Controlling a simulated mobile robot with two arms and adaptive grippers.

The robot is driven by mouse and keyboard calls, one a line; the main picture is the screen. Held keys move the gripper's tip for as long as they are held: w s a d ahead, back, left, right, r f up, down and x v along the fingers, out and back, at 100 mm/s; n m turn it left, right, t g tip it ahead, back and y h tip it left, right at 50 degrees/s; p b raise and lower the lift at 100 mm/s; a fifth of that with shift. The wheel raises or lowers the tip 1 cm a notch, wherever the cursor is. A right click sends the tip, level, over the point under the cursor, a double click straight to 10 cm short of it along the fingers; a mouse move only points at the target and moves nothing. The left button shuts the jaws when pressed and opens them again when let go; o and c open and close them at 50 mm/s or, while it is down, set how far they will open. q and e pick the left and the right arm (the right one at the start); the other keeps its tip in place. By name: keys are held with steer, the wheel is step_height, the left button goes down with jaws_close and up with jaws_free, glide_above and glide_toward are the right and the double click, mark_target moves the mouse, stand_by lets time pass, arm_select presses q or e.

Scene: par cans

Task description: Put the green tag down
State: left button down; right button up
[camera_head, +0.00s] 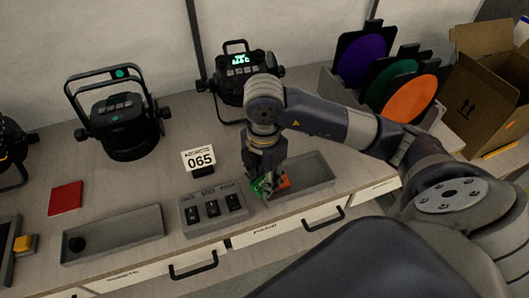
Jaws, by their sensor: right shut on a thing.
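My right gripper (268,182) points down over the left end of a grey tray (312,170). It is shut on the green tag (258,187), which shows as a small green patch at the fingertips. The fingers hide much of the tag, and I cannot tell if it touches the tray. An orange-red piece (282,183) shows close beside the tag at the fingers. My left gripper is not in view.
Par cans (122,120) line the back. A red square (66,198), another tray (115,235), colour discs (410,99) and a cardboard box (487,95) are around. The tray's right part looks empty.

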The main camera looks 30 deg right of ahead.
steer(key=m, duration=0.2)
steer(key=f+m, duration=0.1)
steer(key=m, duration=0.1)
steer(key=shift+d, duration=0.3)
steer(key=shift+m, duration=0.3)
steer(key=shift+w+d, duration=0.25)
steer(key=shift+w, duration=0.05)
steer(key=w+d, duration=0.2)
steer(key=w, duration=0.2)
steer(key=w+d+f+p, duration=0.1)
steer(key=w+d, duration=0.2)
steer(key=w, duration=0.1)
steer(key=w+d+p, duration=0.1)
steer(key=w+d, duration=0.2)
steer(key=w, duration=0.1)
steer(key=shift+w+d+f, duration=0.1)
steer(key=shift+w+f, duration=0.2)
steer(key=shift+w, duration=0.1)
step_height(320, 180, down, 3)
steer(key=shift+f+p, duration=0.15)
steer(key=shift+p, duration=0.35)
steer(key=shift+f, duration=0.15)
steer(key=shift+f, duration=0.1)
steer(key=o, duration=0.9)
